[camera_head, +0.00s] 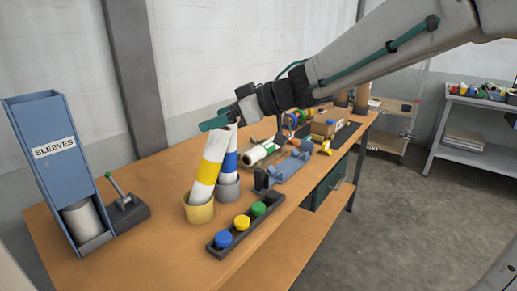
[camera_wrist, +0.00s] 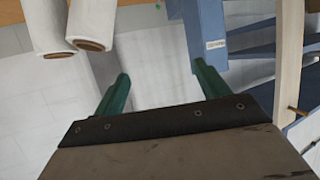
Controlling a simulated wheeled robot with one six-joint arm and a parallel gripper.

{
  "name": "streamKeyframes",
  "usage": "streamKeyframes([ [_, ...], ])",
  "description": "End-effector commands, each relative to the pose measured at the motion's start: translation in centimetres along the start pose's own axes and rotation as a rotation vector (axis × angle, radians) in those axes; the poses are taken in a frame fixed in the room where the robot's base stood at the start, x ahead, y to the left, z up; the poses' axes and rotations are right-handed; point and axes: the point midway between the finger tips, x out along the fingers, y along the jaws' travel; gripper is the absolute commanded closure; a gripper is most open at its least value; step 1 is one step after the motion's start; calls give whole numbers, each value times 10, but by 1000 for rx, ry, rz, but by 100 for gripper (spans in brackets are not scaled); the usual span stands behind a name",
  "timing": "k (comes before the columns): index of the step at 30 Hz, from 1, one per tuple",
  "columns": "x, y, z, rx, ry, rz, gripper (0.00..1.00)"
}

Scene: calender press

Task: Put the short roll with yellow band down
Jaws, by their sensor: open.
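The short roll with yellow band (camera_head: 207,172) is white and stands tilted to the right, its lower end in a yellow cup (camera_head: 200,213). My gripper (camera_head: 215,123) is at the roll's upper end in the head view; contact cannot be told. In the wrist view my gripper (camera_wrist: 161,74) is open, with nothing between its green fingers. Two white roll ends with brown cores show there at upper left, outside the fingers; no bands are visible on them.
A blue-banded roll (camera_head: 229,160) stands in a grey cup (camera_head: 228,188) close beside. A blue SLEEVES dispenser (camera_head: 55,150) and a lever block (camera_head: 126,212) stand left. A dark tray (camera_head: 246,224) of coloured caps lies in front. Bare bench top lies at front left.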

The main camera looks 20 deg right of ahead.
Motion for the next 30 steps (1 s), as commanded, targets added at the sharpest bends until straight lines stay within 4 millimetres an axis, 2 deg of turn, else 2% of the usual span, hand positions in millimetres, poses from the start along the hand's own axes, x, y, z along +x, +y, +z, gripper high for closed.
streamKeyframes([
  [5,-2,3,-2,-5,7,24,26],
  [8,-12,18,-10,-19,38,147,26],
  [11,-39,46,-18,-24,64,386,26],
  [13,-70,66,-14,2,49,588,26],
  [15,-105,79,2,55,-9,775,26],
  [17,-135,81,25,123,-88,906,26],
  [18,-154,77,43,178,-153,975,26],
  [20,-179,63,74,272,-267,1047,26],
  [23,-208,21,128,447,-483,1071,26],
  [24,-215,-1,147,515,-568,1047,26],
  [27,-224,-58,184,659,-752,930,26],
  [30,-226,-108,204,751,-875,789,26],
])
